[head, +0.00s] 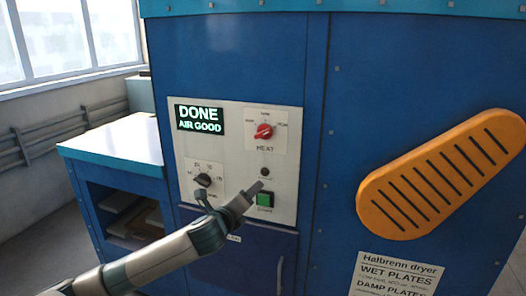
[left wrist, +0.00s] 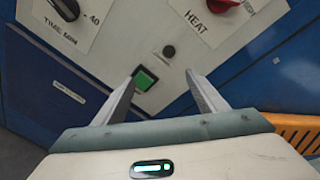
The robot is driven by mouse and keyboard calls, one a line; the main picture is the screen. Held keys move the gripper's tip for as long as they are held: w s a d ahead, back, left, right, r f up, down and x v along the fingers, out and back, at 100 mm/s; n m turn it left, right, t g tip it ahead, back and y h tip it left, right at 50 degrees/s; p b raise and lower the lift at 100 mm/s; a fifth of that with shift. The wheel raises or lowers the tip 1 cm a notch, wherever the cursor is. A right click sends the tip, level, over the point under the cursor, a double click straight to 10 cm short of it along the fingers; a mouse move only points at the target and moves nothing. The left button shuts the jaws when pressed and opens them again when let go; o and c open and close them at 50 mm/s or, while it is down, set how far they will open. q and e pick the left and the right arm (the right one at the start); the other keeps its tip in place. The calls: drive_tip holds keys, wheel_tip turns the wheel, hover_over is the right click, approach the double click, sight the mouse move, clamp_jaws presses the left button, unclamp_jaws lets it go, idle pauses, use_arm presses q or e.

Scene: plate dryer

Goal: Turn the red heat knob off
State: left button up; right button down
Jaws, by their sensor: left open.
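The red heat knob (head: 264,132) sits on a white plate marked HEAT, at the upper right of the control panel (head: 236,150). Its exact setting is too small to tell. The knob also shows in the left wrist view (left wrist: 224,4), cut off by the top edge. My left gripper (head: 258,188) is open and empty, below the knob and near the green start button. In the left wrist view my left gripper (left wrist: 163,82) has its two fingers spread, with the button between them. My right gripper is in neither view.
A lit display (head: 199,120) reads DONE, AIR GOOD. A black timer knob (head: 203,180) is at the panel's lower left. The green button (head: 265,200) has a small dark round part above it. A large orange slotted piece (head: 440,175) sticks out at right.

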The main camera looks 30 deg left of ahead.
sight(263, 137)
use_arm(q)
drive_tip(key=s+d+r+m+t, duration=0.1)
drive_tip(key=s+r+m, duration=0.1)
drive_tip(key=r, duration=0.5)
drive_tip(key=s+r+m, duration=0.2)
drive_tip(key=r, duration=0.5)
drive_tip(key=shift+s+d+r+t+y+p, duration=0.2)
drive_tip(key=shift+d+r+t+y+p, duration=0.1)
drive_tip(key=shift+d+t+p, duration=0.1)
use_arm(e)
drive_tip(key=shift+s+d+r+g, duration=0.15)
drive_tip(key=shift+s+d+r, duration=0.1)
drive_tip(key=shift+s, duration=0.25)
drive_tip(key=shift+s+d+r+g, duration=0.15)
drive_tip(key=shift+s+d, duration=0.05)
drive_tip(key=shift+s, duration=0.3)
use_arm(q)
drive_tip(key=shift+w, duration=0.15)
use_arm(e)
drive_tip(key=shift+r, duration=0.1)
use_arm(q)
drive_tip(key=p+x, duration=0.5)
drive_tip(key=x, duration=1.1)
drive_tip(key=shift+p, duration=0.4)
drive_tip(key=shift+w+a, duration=0.1)
drive_tip(key=shift+w, duration=0.5)
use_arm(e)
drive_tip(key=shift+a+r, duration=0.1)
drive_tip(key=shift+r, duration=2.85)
